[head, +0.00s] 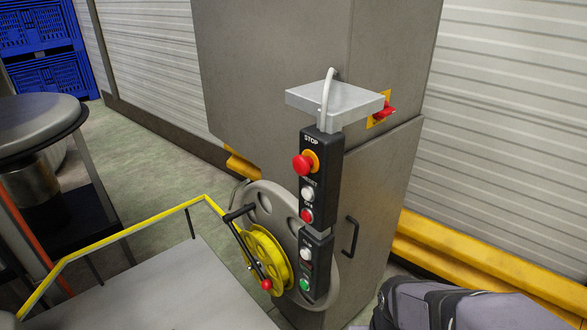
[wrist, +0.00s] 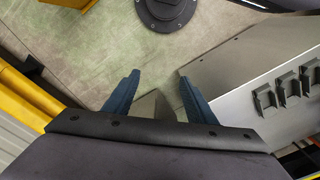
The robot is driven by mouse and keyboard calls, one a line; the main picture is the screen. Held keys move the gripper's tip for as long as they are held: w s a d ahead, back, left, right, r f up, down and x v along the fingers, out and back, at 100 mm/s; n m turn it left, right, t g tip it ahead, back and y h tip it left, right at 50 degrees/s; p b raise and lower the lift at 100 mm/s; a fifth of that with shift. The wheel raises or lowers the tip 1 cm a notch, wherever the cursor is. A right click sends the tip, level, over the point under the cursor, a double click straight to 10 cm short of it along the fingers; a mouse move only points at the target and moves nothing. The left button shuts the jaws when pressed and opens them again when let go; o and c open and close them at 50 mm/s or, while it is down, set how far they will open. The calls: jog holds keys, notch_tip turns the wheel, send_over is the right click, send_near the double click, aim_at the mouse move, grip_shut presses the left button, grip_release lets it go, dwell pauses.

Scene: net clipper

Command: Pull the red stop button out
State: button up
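The red stop button (head: 303,164) is a mushroom head on a yellow collar, under the word STOP on a black control box (head: 319,190). The box hangs below a grey bracket on the front of a grey machine cabinet. In the head view my gripper's fingers are out of the picture; only part of my arm shows at the bottom right. In the wrist view my gripper (wrist: 155,92) has two blue fingers spread wide apart, with nothing between them. The stop button does not show in the wrist view.
A red switch (head: 384,111) sits right of the bracket. Below the stop button are white, red and green buttons and a yellow reel (head: 263,262) with a crank. A yellow rail (head: 123,234) runs left. A yellow barrier (head: 490,255) lies along the right wall.

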jog(key=s+a+f+n+g, duration=0.1)
jog(key=s+a+f+n, duration=0.1)
jog(key=a+n, duration=0.15)
jog(key=s+a+f+n, duration=0.2)
jog(key=a, duration=0.3)
jog(key=w+a+r+n+t+h, duration=0.1)
jog(key=w+a+r+n+t, duration=0.2)
jog(key=a, duration=0.4)
jog(key=w+a+r+n+t+h+b, duration=0.1)
jog(key=w+a+n, duration=0.3)
jog(key=a+n, duration=0.15)
jog(key=w+a+r+n+t+h, duration=0.1)
jog(key=w+a+n+t, duration=0.2)
jog(key=a, duration=0.4)
jog(key=w+a+r+n+t+h, duration=0.1)
jog(key=w+r+n+t+h, duration=0.15)
jog(key=w+r, duration=0.45)
jog(key=w+r+n+t+h, duration=0.1)
jog(key=w+r+n+t, duration=0.2)
jog(key=r, duration=0.8)
jog(key=d+r+h, duration=0.3)
jog(key=r, duration=0.4)
jog(key=d+r+n+t+h, duration=0.1)
jog(key=d+r+h, duration=0.2)
jog(key=r, duration=0.4)
jog(key=shift+s+d, duration=0.15)
jog(key=shift+s, duration=0.3)
jog(key=shift+d+r, duration=0.1)
